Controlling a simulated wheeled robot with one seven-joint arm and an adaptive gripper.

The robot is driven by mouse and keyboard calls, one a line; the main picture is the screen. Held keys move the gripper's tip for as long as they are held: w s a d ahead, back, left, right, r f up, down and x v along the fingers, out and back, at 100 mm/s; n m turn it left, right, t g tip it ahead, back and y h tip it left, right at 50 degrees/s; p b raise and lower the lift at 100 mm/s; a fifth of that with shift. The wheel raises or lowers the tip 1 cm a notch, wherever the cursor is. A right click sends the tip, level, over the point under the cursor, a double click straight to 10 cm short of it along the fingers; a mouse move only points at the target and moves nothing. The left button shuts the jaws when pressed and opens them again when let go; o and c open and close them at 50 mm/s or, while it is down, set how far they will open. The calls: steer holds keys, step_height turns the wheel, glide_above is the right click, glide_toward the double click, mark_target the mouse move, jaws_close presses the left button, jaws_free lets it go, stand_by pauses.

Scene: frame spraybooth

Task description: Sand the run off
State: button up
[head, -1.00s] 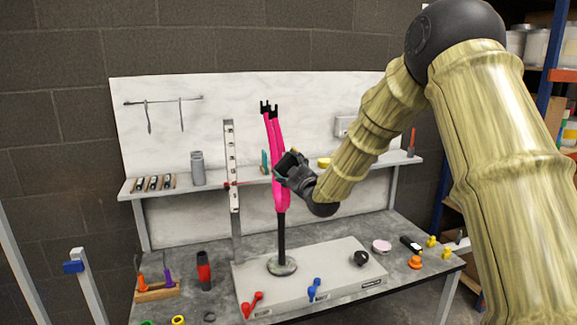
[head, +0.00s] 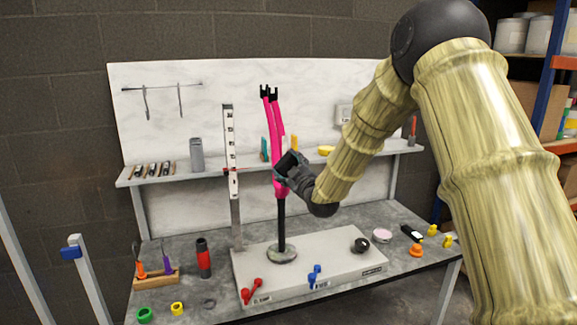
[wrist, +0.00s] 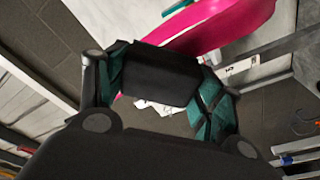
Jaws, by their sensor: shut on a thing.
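The pink fork-shaped frame part (head: 274,130) stands upright on a black post with a round foot, its two prongs pointing up; part of it crosses the top of the wrist view (wrist: 225,22). My gripper (head: 288,168) is at the right side of the fork's lower pink part and overlaps it in the head view. In the wrist view my gripper (wrist: 163,80) is shut on a dark block (wrist: 160,73), held between teal-padded fingers. The fork lies just beyond the block; whether they touch I cannot tell. I cannot make out the run on the paint.
A white upright scale (head: 230,150) stands close left of the fork. A grey base plate (head: 335,268) lies under the post, with red and blue knobs at its front and a black ball on it. A shelf (head: 205,173) runs behind. A screwdriver rack (head: 155,280) sits front left.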

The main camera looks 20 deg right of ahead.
mark_target(287, 176)
steer(key=shift+f+b, duration=1.15)
steer(key=shift+f, duration=0.85)
steer(key=shift+s, duration=0.15)
steer(key=shift+s+d+r, duration=0.1)
steer(key=shift+s+d, duration=0.05)
steer(key=shift+s, duration=2.8)
steer(key=s, duration=0.3)
steer(key=shift+d+b, duration=0.1)
steer(key=shift+b, duration=0.25)
steer(key=shift+w, duration=0.2)
steer(key=shift+w+a+b, duration=0.15)
steer(key=shift+w+b, duration=0.05)
steer(key=shift+w, duration=1.5)
steer(key=shift+w+a+b, duration=0.1)
steer(key=shift+w+b, duration=0.1)
steer(key=shift+w, duration=1.5)
